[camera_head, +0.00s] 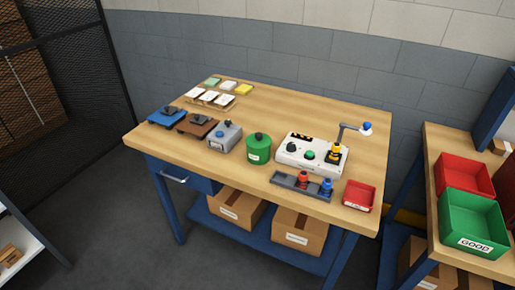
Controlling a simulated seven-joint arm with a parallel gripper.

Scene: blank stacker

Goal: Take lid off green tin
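The green tin (259,149) stands upright near the middle of the wooden workbench. It is a round green can with a small pale label on its front. Its lid (258,138) is green with a dark knob on top and sits on the tin. My gripper does not show in this view.
A grey box (225,136) stands close left of the tin, and a white control box (310,153) with knobs stands close right. A grey tray (301,186) and a red bin (359,195) lie at the front right. The back right of the workbench (310,108) is clear.

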